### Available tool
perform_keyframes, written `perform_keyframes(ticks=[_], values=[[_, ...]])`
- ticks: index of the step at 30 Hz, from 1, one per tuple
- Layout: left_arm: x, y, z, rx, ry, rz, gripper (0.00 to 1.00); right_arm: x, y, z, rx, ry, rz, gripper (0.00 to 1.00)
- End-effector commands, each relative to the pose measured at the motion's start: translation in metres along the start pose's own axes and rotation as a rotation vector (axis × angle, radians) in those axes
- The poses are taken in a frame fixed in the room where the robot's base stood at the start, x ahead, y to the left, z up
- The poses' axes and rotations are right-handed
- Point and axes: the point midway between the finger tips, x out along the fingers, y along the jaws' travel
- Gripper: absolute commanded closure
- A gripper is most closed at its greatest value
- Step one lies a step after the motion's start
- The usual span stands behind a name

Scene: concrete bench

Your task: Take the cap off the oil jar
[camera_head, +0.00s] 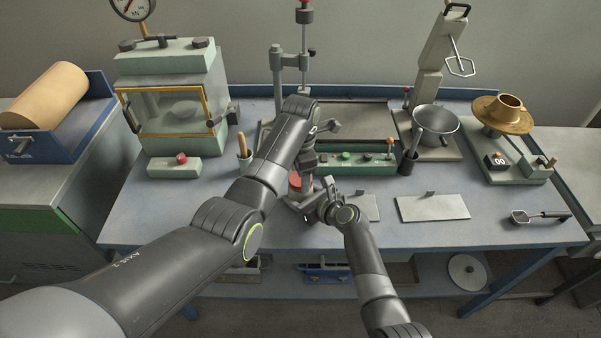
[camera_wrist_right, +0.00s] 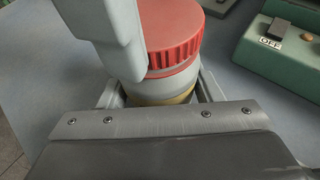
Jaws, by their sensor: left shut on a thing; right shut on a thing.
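The oil jar (camera_wrist_right: 163,86) is a pale grey jar with a yellowish band low down, standing upright in the right wrist view. Its ribbed red cap (camera_wrist_right: 176,50) is at its top; a thin red ring shows just below the ribbed edge. The red cap also shows in the head view (camera_head: 295,182), partly hidden by my arms. My right gripper (camera_head: 305,202) is shut on the jar body, its fingers on both sides in the right wrist view. My left gripper (camera_head: 303,170) comes from above and is shut on the cap, one grey finger covering the cap's left side.
A green control box (camera_head: 345,163) with buttons stands close behind the jar. A grey plate (camera_head: 433,207) lies to the right, and a metal bowl (camera_head: 436,122) stands on a mixer behind it. A glass-fronted cabinet (camera_head: 178,113) is back left. The bench front left is clear.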

Motion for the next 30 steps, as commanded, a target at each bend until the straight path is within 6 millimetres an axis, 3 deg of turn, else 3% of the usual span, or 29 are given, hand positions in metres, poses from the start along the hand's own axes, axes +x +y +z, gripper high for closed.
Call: perform_keyframes(ticks=[30], values=[[-0.0092, 0.0006, 0.0005, -0.050, -0.002, 0.002, 0.73, -0.0001, 0.0002, -0.0017, 0.000, 0.003, 0.001, 1.00]])
